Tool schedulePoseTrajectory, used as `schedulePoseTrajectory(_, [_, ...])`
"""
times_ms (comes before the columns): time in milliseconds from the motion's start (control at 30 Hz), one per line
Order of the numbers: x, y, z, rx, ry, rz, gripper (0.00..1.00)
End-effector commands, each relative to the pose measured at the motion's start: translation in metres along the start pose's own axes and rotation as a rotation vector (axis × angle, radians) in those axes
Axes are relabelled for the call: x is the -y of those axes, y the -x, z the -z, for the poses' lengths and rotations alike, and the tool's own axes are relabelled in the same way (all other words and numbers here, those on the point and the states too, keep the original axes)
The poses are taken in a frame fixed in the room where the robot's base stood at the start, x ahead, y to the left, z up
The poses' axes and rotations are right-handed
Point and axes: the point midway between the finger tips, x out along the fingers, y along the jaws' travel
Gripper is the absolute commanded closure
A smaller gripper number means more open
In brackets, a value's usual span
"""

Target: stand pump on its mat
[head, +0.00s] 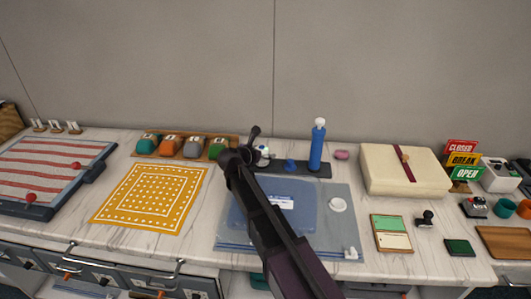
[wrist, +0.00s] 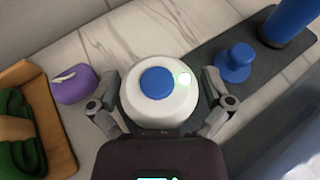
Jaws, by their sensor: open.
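A dark mat strip (head: 298,170) lies along the back of the counter; it also shows in the wrist view (wrist: 257,70). A tall blue cylinder with a white knob on top (head: 317,146) stands upright on its right part. A small blue knobbed piece (head: 291,165) stands beside it, also in the wrist view (wrist: 235,63). A round white piece with a blue centre (wrist: 158,97) is between my open gripper's fingers (wrist: 160,107), at the mat's left end; my gripper partly hides it in the head view. I cannot tell which piece is the pump.
A purple object (wrist: 72,85) lies left of my gripper, near an orange-brown tray (wrist: 50,125). A blue-grey board (head: 335,230) lies in front of the mat. A yellow patterned mat (head: 150,197) is left, a cream box (head: 404,172) right. The wall is close behind.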

Motion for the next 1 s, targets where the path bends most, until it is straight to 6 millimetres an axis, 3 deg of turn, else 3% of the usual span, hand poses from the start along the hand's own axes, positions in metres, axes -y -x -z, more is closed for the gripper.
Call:
schedulePoseTrajectory(267, [0.001,0.023,-0.003,0.0,0.001,-0.002,0.0])
schedulePoseTrajectory(700, [0.001,0.094,-0.004,0.0,0.001,-0.001,0.0])
schedulePoseTrajectory(1000, [0.001,0.118,-0.002,0.0,0.0,0.001,0.0])
